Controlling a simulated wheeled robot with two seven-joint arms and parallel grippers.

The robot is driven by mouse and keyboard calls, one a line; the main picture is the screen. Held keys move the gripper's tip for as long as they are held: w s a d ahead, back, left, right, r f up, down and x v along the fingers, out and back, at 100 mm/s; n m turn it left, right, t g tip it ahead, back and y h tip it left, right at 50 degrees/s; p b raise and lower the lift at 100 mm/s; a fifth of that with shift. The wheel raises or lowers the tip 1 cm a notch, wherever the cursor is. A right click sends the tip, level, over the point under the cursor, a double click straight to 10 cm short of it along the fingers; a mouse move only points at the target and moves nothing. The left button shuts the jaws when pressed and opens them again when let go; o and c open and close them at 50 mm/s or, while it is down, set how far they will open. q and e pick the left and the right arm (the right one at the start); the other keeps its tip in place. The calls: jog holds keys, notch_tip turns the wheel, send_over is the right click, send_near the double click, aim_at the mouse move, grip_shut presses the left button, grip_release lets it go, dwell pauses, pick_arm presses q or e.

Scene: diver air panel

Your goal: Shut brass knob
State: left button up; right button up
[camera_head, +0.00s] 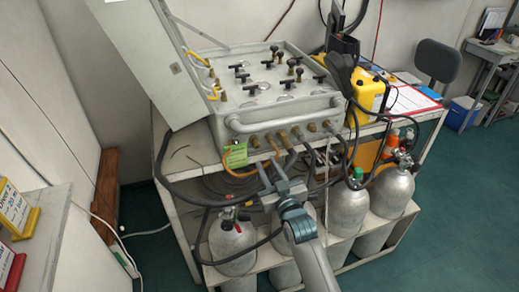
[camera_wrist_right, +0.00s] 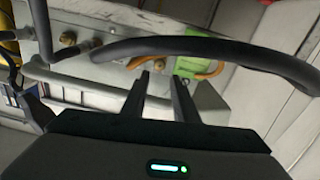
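The grey air panel case (camera_head: 285,117) has a row of brass knobs or fittings along its front face, one of them a brass fitting (camera_head: 283,136) near the middle. I cannot tell which one the task names. My right gripper (camera_head: 272,173) is in front of and below this row, apart from it. In the right wrist view the two dark fingers of this gripper (camera_wrist_right: 161,78) are apart with nothing between them. A brass fitting (camera_wrist_right: 68,39) shows beyond them at the upper left, and a thick black hose crosses in front of the panel. My left gripper is out of view.
A green tag (camera_head: 235,156) hangs at the case's front left corner. Black hoses loop below the front, near my right gripper. Several grey cylinders, such as one at the left (camera_head: 232,243), stand on the cart's lower shelf. A yellow box (camera_head: 368,92) stands right of the case.

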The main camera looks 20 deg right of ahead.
aim_at(257, 147)
jog(key=w+p, duration=0.1)
jog(key=w, duration=0.6)
jog(key=shift+w, duration=0.3)
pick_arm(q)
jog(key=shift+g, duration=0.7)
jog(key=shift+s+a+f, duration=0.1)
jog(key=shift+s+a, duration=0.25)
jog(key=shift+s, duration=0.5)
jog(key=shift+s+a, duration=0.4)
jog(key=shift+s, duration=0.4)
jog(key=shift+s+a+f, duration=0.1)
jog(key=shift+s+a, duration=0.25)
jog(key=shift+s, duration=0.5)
pick_arm(e)
jog(key=shift+w, duration=0.35)
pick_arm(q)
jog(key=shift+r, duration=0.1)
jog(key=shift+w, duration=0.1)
pick_arm(e)
grip_shut()
